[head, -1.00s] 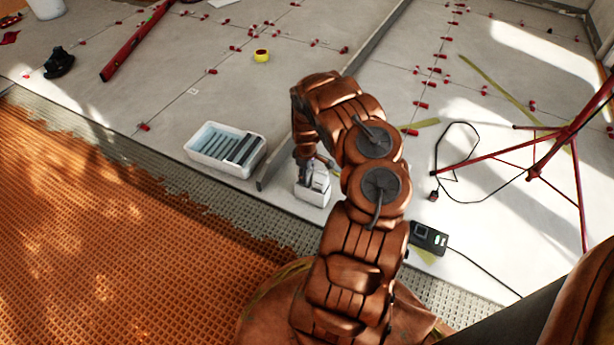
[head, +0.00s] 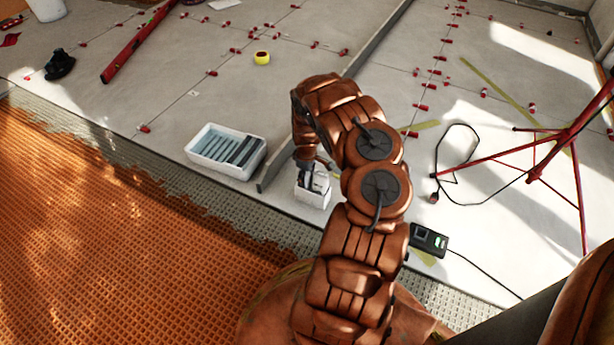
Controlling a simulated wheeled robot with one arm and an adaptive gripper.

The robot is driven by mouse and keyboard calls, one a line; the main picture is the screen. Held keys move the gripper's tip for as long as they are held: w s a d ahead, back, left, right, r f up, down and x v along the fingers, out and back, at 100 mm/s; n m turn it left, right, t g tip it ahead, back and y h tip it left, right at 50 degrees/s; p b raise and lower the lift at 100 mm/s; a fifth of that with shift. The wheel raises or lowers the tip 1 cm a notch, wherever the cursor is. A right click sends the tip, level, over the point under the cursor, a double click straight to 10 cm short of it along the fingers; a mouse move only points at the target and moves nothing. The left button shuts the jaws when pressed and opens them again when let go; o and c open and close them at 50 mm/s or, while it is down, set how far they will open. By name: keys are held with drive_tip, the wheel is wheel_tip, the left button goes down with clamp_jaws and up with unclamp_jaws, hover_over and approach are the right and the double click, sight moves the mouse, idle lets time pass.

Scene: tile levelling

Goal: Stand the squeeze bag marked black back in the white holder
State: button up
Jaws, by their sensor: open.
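The white holder (head: 313,198) stands on the pale tiles near the tiled edge, just left of my arm. Small grey and pale shapes show in its open top, but they are too small to tell apart, and no black marking can be read. My gripper (head: 311,172) is right at the top of the holder, pointing down, with its jaws open. My forearm and wrist cover part of it, so its fingertips are hard to make out. I cannot tell whether it touches a squeeze bag.
A white tray (head: 226,150) with grey slats lies left of the holder, and a dark metal strip (head: 272,172) lies between them. A black device (head: 428,239) with a cable and a red tripod (head: 560,143) are at right. Red clips dot the tiles; orange matting (head: 90,240) covers the left.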

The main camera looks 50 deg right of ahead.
wheel_tip(320, 180, up, 12)
drive_tip(key=p, duration=0.5)
drive_tip(key=s+a+r+m+g, duration=0.15)
drive_tip(key=s+a+r, duration=0.25)
drive_tip(key=a+r, duration=0.75)
drive_tip(key=s+a+r+m+g, duration=0.15)
drive_tip(key=s+a+r, duration=0.35)
drive_tip(key=a+r, duration=0.65)
drive_tip(key=s+a+r, duration=0.5)
drive_tip(key=s+a, duration=0.2)
drive_tip(key=s, duration=0.4)
drive_tip(key=s+a+r, duration=0.6)
drive_tip(key=s+a, duration=0.1)
drive_tip(key=s, duration=0.4)
drive_tip(key=shift+s+a+g, duration=0.2)
drive_tip(key=shift+a+g, duration=0.05)
drive_tip(key=shift+g, duration=0.15)
drive_tip(key=shift+r, duration=0.2)
